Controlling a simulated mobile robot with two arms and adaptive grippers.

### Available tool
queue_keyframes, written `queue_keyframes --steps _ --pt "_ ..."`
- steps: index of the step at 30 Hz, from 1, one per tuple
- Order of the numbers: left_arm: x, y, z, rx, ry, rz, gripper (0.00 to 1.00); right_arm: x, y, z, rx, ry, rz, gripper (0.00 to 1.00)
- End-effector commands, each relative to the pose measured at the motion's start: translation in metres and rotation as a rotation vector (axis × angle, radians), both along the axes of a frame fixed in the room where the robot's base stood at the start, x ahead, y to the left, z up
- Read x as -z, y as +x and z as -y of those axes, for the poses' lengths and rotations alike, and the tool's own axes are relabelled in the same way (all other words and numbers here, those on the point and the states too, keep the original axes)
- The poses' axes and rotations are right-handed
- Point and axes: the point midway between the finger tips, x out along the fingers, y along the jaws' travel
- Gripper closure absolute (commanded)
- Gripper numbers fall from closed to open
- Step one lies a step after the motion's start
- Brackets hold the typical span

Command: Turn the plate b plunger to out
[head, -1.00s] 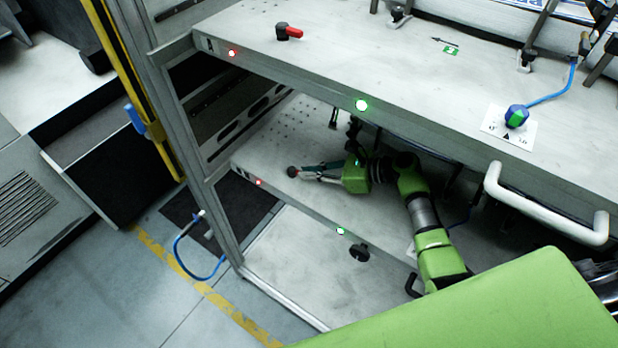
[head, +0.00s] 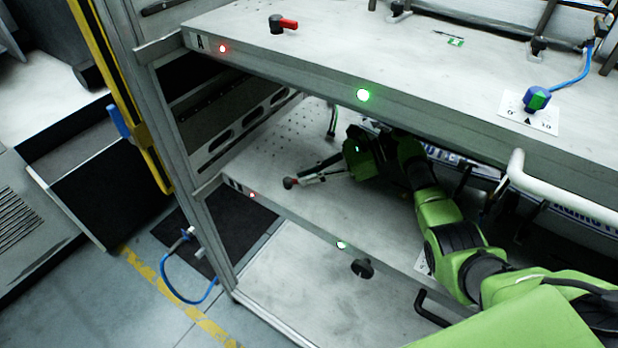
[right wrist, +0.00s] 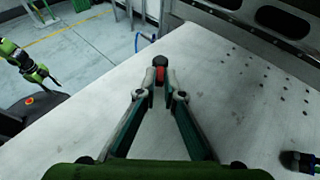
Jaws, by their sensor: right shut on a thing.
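The plate b plunger (head: 288,183) has a dark round knob and a red part, and sits near the left front corner of the lower plate (head: 265,160). In the right wrist view, the plunger (right wrist: 160,61) stands at the fingertips, its red part between them. My right gripper (head: 298,181) is shut on it, reaching in low under the upper plate. The right gripper (right wrist: 160,82) hides the plunger's lower part. A green arm at the left of the right wrist view looks like my left arm; its gripper (right wrist: 52,82) is too small to read.
The upper plate (head: 330,45), marked A, overhangs the lower one and carries a similar red-handled plunger (head: 282,24) and a blue-green knob (head: 537,99). A white handle (head: 560,205) projects at the right. A black knob (head: 362,268) sits below the lower plate's front edge.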

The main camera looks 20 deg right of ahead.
Motion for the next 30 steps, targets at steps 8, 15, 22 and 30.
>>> queue_keyframes --steps 8,15,22,30 --pt "0.0 0.0 0.0 0.0 0.0 0.0 0.6 0.0 0.0 -0.001 0.0 0.0 0.0 0.79" --pt "0.0 0.0 0.0 0.0 0.0 0.0 0.6 0.0 0.0 0.0 0.001 0.0 -0.001 0.75" --pt "0.0 -0.001 -0.001 -0.001 0.001 -0.002 0.6 -0.008 0.0 0.0 0.001 -0.001 0.003 0.75" --pt "0.0 0.0 0.0 0.0 0.0 -0.001 0.6 -0.056 0.001 0.0 0.001 -0.001 0.006 0.75"
